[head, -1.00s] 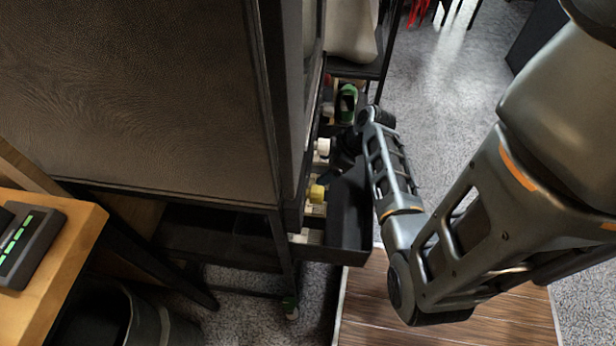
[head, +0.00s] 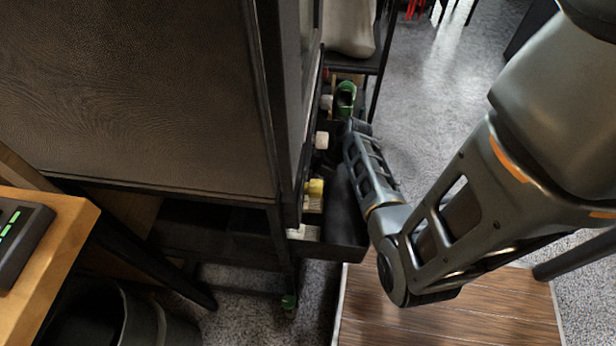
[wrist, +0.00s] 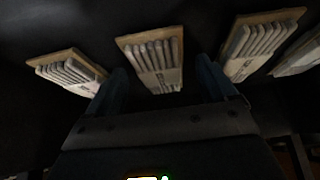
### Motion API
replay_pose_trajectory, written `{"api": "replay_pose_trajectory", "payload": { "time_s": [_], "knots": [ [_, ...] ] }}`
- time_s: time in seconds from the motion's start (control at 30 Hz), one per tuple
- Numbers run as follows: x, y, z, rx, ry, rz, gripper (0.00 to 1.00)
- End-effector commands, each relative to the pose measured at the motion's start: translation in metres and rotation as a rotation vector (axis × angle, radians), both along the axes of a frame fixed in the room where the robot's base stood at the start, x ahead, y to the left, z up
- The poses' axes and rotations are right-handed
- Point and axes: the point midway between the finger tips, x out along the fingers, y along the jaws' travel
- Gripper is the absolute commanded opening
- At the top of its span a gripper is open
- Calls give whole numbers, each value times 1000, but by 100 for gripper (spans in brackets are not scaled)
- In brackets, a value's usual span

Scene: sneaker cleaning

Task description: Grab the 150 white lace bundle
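Several white lace bundles on tan cards lie in a row across the top of the wrist view: a left one (wrist: 68,72), a middle one (wrist: 157,66), a right one (wrist: 258,45) and part of another (wrist: 300,58) at the right edge. Their printed labels are too small and blurred to read, so I cannot tell which is the 150. My gripper (wrist: 160,66) is open, its two dark fingers on either side of the middle bundle's near part. I cannot tell whether they touch it. In the head view the fingers are not clearly visible.
A dark open drawer (head: 347,246) sticks out from the tall cabinet (head: 140,90). A wooden table (head: 60,250) stands at the left.

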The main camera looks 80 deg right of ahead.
Motion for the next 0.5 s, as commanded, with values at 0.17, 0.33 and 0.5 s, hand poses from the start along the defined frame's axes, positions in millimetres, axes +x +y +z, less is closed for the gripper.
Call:
{"api": "replay_pose_trajectory", "payload": {
  "time_s": [0.17,0.33,0.5],
  "knots": [
    [0,0,0,0,0,0,69],
    [0,0,0,0,0,0,53],
    [0,0,0,0,0,0,36]
  ]
}}
